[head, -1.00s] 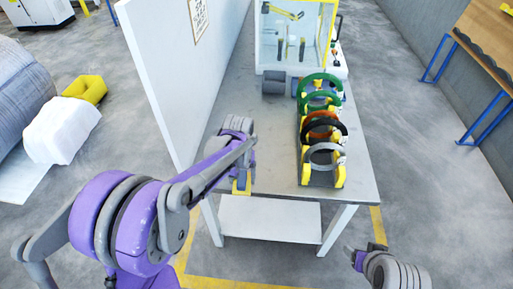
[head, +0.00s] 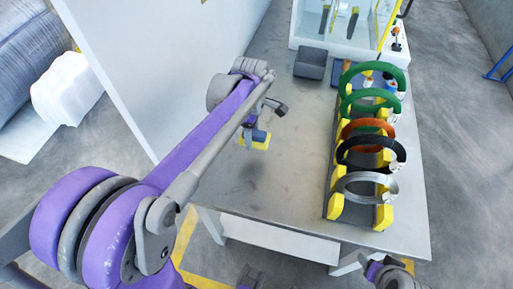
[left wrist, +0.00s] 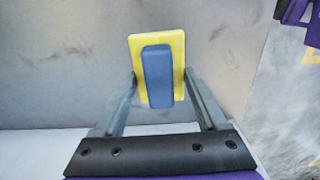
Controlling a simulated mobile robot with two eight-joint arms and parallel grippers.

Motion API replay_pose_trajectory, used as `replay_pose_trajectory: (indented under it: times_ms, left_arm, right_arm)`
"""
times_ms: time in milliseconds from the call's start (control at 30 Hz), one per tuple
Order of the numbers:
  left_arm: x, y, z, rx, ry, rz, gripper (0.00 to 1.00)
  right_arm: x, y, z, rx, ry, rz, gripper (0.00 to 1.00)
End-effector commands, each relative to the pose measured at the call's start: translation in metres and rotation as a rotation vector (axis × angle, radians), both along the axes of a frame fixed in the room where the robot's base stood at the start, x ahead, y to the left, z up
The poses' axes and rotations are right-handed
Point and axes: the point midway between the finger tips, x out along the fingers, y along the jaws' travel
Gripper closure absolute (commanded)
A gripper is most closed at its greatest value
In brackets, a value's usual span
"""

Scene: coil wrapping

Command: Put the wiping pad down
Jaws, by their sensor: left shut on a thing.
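The wiping pad (head: 254,139) is a yellow block with a blue grip on top. My left gripper (head: 258,130) is shut on it over the left part of the grey table (head: 290,150). A shadow lies on the table below the pad, which looks a little above the surface. In the left wrist view the pad (left wrist: 158,75) sits between the two fingers (left wrist: 157,88), held by its blue grip. My right gripper (head: 367,263) is at the bottom right, beyond the table's front edge. Its fingers are too small to read.
A rack (head: 331,200) holding several coloured coils stands on the table's right side. A dark grey box (head: 311,64) and a glass-sided machine (head: 338,22) are at the back. A white panel (head: 165,65) borders the left. Bare table lies between the pad and the rack.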

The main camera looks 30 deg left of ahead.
Motion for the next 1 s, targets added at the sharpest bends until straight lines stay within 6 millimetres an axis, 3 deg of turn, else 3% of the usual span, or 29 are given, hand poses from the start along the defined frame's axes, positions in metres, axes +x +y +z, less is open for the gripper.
replay_pose_trajectory:
  times_ms: [200, 367, 600, 1000]
  left_arm:
    - [0.0, 0.0, -0.039, 0.0, 0.0, -0.002, 0.78]
    - [0.0, 0.0, -0.05, 0.0, 0.0, -0.002, 0.78]
    - [0.0, 0.0, -0.082, 0.0, 0.0, -0.003, 0.78]
    - [0.0, 0.0, -0.088, 0.0, 0.0, -0.003, 0.78]
  right_arm:
    - [-0.001, 0.0, -0.005, 0.0, 0.002, 0.0, 0.34]
    - [-0.001, 0.0, -0.006, 0.0, 0.002, 0.0, 0.34]
    - [-0.001, 0.0, -0.011, 0.0, 0.003, 0.0, 0.34]
    - [-0.002, 0.0, -0.014, 0.0, 0.005, 0.0, 0.34]
